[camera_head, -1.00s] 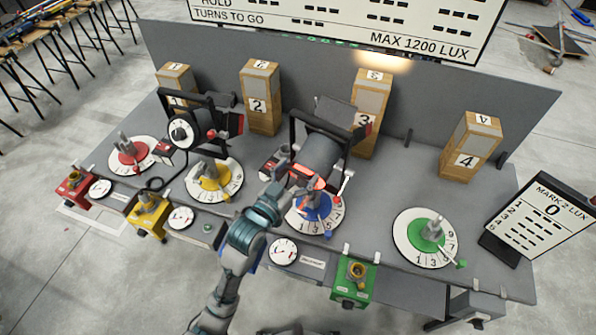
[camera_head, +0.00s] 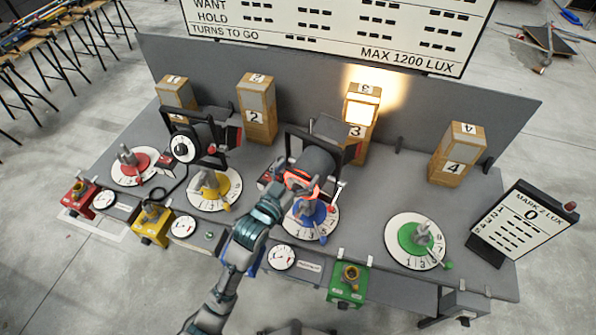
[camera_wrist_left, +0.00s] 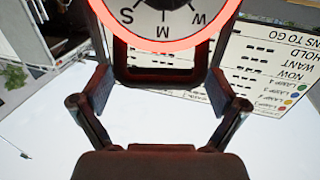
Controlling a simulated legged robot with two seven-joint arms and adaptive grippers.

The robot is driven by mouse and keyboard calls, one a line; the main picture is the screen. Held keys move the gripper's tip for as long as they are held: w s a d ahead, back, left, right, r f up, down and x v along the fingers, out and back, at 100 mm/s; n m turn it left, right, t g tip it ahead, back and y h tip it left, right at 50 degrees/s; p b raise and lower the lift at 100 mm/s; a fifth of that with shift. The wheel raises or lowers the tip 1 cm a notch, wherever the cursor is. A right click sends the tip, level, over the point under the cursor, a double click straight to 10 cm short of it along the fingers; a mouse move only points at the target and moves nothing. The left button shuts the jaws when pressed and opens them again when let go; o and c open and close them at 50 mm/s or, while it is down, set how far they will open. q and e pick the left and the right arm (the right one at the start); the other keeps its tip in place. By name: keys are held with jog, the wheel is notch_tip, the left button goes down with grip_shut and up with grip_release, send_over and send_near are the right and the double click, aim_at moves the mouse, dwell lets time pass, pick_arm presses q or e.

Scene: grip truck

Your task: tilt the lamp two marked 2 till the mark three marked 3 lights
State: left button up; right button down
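The mark three (camera_head: 358,132), a wooden post with a 3 plate, stands at the back, its upper face brightly lit. The dark lamp (camera_head: 316,163) that my left arm reaches sits in a black yoke in front of it; I cannot read a 2 on it. My left gripper (camera_head: 300,186) is at the lamp's rear, by a glowing red ring. In the left wrist view, the fingers of my left gripper (camera_wrist_left: 160,88) stand wide apart, against the two sides of a dark square handle (camera_wrist_left: 160,76), below a red-ringed dial (camera_wrist_left: 165,25). My right gripper is out of view.
A second lamp (camera_head: 188,147) stands left on the grey bench. Posts 2 (camera_head: 257,115) and 4 (camera_head: 456,160) flank the lit post. Red (camera_head: 132,163), yellow (camera_head: 212,187), blue (camera_head: 305,217) and green (camera_head: 414,238) dials line the front. A Mark 2 lux board (camera_head: 522,222) stands right.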

pick_arm(q)
jog(key=shift+s+a+f, duration=0.1)
jog(key=shift+s, duration=0.05)
jog(key=v, duration=1.1)
jog(key=shift+s+a, duration=0.2)
jog(key=shift+s, duration=0.1)
jog(key=shift+d, duration=0.1)
